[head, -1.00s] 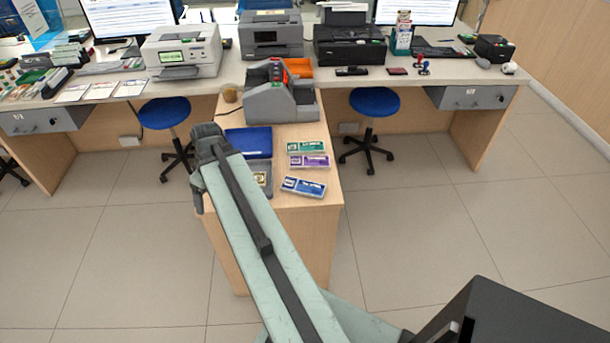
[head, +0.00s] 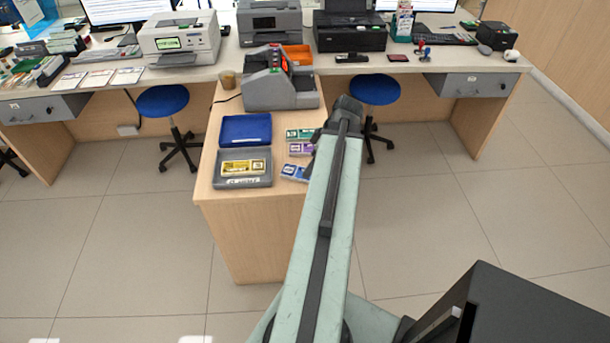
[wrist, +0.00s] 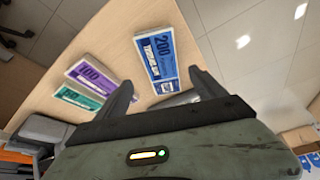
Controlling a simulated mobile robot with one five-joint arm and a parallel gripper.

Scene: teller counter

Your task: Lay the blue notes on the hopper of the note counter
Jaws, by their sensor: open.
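The blue notes (head: 294,172), a banded bundle marked 200, lie flat at the right edge of the wooden desk (head: 265,245), partly covered by my arm in the head view. In the wrist view the blue notes (wrist: 157,58) lie ahead of my gripper (wrist: 161,80), roughly in line with the gap between its fingers. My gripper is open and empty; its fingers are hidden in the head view. The grey note counter (head: 280,92) stands farther back on the same desk, with its hopper at the top.
Purple notes (head: 300,149) and green notes (head: 299,134) lie behind the blue ones. A blue tray (head: 245,129) and a grey tray (head: 227,182) with yellow notes are to the left. Blue stools (head: 162,99) flank the desk.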

